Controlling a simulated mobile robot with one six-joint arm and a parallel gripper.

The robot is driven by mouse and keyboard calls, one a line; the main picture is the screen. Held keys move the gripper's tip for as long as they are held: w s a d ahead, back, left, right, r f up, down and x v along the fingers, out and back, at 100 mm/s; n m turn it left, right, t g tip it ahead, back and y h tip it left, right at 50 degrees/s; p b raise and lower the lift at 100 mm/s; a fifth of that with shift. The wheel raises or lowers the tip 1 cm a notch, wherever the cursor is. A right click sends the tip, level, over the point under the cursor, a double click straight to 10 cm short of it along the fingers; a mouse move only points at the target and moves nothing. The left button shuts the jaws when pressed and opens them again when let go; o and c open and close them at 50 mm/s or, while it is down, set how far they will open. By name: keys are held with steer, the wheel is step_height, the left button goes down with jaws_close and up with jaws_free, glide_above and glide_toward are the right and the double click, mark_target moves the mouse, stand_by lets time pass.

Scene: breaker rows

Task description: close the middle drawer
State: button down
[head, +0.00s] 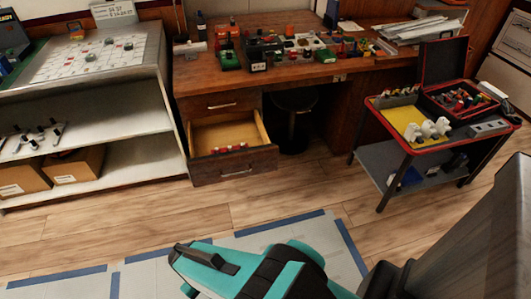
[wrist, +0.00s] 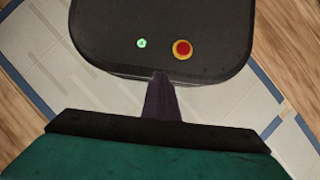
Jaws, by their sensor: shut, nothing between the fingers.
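The middle drawer (head: 236,166) of the wooden desk's left pedestal stands pulled out in the head view. Its front is dark wood with a pale bar handle (head: 237,173), and its light wooden inside shows. Several small red-topped items lie along the inside of its front. The closed drawer (head: 222,105) above it is flush with the desk. Anything below is hidden by the open drawer's front. My gripper (wrist: 161,80) is shut and empty in the wrist view, over my own dark base. In the head view my teal arm is low in the foreground, well apart from the drawer.
The desk top (head: 205,77) holds many small parts. A pale shelf unit (head: 115,120) with boxes stands left of the drawer. A red-edged cart (head: 425,148) stands at the right. The wooden floor (head: 290,190) before the drawer is clear.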

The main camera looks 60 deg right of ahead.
steer(key=shift+w, duration=0.15)
steer(key=w+d+r+n+t+y+b, duration=0.2)
steer(key=w+d+r+t+y+b, duration=0.15)
steer(key=w+d, duration=0.7)
steer(key=w+d+r+n+t+b, duration=0.1)
steer(key=w+d+r+t, duration=0.15)
steer(key=d, duration=0.45)
steer(key=w+d+r+n+t+b, duration=0.1)
steer(key=w+d+r, duration=0.3)
steer(key=d, duration=0.3)
steer(key=s+d+r+n+t+h+b, duration=0.1)
steer(key=s+d+r+t, duration=0.1)
steer(key=d+r, duration=0.4)
steer(key=s+d+r+n+t+h+b, duration=0.1)
steer(key=s+d+r, duration=0.3)
steer(key=d, duration=0.9)
steer(key=s+d+r+n+t+h+b, duration=0.1)
steer(key=s+d+r+n+t+b, duration=0.1)
steer(key=d+r, duration=0.6)
steer(key=shift+s+d+n+t+h, duration=0.4)
steer(key=shift+s+d, duration=0.2)
steer(key=shift+d, duration=0.5)
steer(key=shift+f, duration=0.2)
